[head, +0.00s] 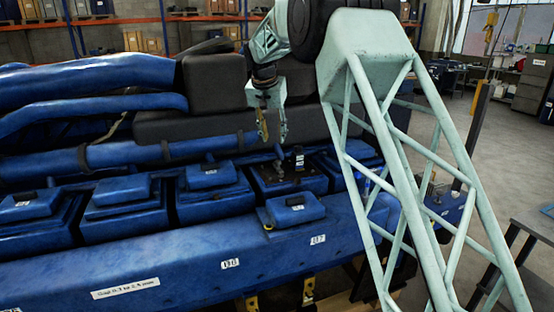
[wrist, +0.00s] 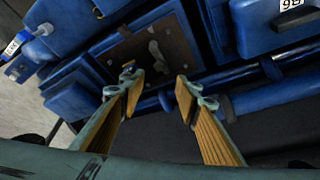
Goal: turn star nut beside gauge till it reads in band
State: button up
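My gripper (head: 273,138) hangs above the blue engine, fingers pointing down and apart. In the wrist view my gripper (wrist: 158,84) is open, with nothing between its wood-coloured fingers. Below and beyond the fingertips is an uncovered dark bay (head: 265,188), which also shows as a brown plate (wrist: 130,47) in the wrist view. A grey, lever-like part (wrist: 157,55) stands on that plate. In the head view a small dark upright piece with white marks (head: 299,161) stands at the bay. I cannot make out the star nut or the gauge's reading for certain.
Closed blue covers (head: 121,195) line the engine beside the bay. A loose-looking blue cover (head: 294,209) lies in front of it. Blue pipes (head: 150,155) run behind. A pale green lattice column (head: 395,150) blocks part of the right side. A white label (head: 125,288) is too small to read surely.

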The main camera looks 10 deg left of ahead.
aim_at(278, 161)
jog(key=shift+p+x, duration=1.1)
jog(key=shift+x, duration=5.6)
jog(key=shift+s, duration=0.1)
jog(key=c, duration=0.8)
